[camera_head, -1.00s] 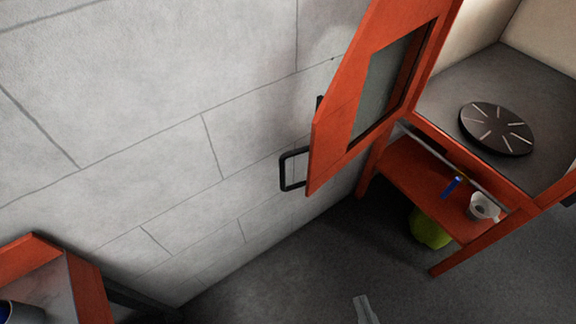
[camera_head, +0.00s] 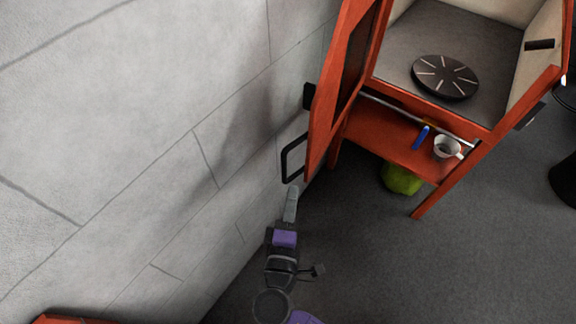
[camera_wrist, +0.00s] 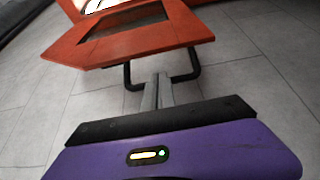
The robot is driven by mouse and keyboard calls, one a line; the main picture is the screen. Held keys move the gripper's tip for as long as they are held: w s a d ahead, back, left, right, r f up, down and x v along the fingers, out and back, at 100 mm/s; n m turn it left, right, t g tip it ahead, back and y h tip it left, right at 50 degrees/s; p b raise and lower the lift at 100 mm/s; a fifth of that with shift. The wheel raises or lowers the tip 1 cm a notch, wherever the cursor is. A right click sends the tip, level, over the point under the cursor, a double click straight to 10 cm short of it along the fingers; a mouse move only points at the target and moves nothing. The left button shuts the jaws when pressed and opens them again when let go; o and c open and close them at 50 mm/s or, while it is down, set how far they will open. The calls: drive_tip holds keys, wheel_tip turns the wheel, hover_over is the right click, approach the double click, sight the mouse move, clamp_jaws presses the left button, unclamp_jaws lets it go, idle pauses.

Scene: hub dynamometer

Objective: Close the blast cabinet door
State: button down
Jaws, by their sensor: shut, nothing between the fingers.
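The blast cabinet (camera_head: 492,150) is orange with an open front and a grey floor inside. Its orange door (camera_head: 319,130) stands swung open at the left, close to the wall, with a dark window. A black bar handle (camera_head: 291,160) sticks out from the door's free edge. My gripper (camera_head: 291,192) is shut and empty, just below the handle in the head view. In the wrist view the shut fingers (camera_wrist: 158,80) point at the handle (camera_wrist: 186,76), overlapping its opening; I cannot tell whether they touch it. The door (camera_wrist: 130,38) fills the upper middle there.
A round slotted turntable (camera_head: 445,77) lies inside the cabinet. The shelf below (camera_head: 385,140) holds a white cup (camera_head: 446,147) and a blue item (camera_head: 421,137). A green thing (camera_head: 402,179) is underneath. The block wall (camera_head: 130,150) runs close along the left.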

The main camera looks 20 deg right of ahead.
drive_tip(key=p+x, duration=0.2)
drive_tip(key=x, duration=0.8)
drive_tip(key=shift+d, duration=0.25)
drive_tip(key=shift+s, duration=0.2)
